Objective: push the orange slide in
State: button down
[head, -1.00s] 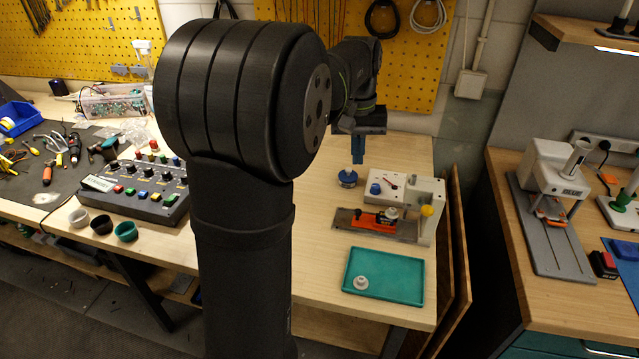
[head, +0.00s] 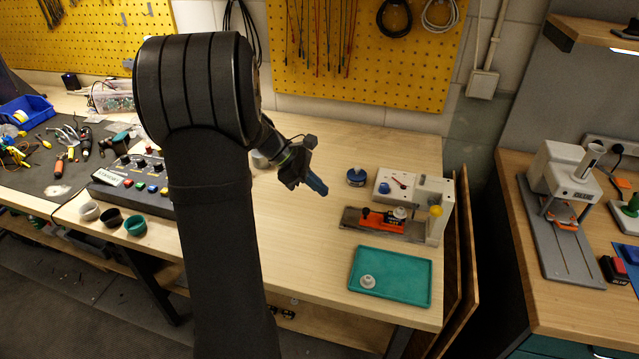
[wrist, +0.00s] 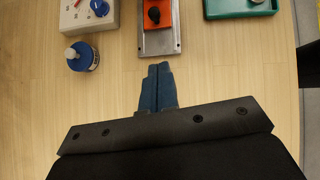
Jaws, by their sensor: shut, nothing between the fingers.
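The orange slide (head: 376,219) lies on a grey metal plate (head: 352,222) in front of a white fixture (head: 436,189) in the head view. In the wrist view the orange slide (wrist: 166,26), with a black knob (wrist: 154,15), shows at the top on the near end of the plate (wrist: 160,48). My gripper (head: 322,190) is left of the plate in the head view. Its blue fingers are shut, with nothing between them. In the wrist view the fingertips (wrist: 158,68) point at the plate's near end, apart from the slide. The slide's far end is out of the wrist view.
A blue round pot (head: 356,177) stands behind the plate, left of the fixture. A teal tray (head: 414,284) holding a small pale round part (head: 367,282) lies in front. A control box (head: 140,185) and small cups stand farther left. Bare wood surrounds my gripper.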

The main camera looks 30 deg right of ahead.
aim_at(364, 215)
jog(key=x, duration=0.6)
jog(key=s+d, duration=0.2)
jog(key=shift+d+f, duration=0.25)
jog(key=shift+d, duration=0.1)
jog(key=shift+s+d, duration=0.25)
jog(key=shift+d, duration=0.1)
jog(key=shift+s+d, duration=1.45)
jog(key=shift+s, duration=0.1)
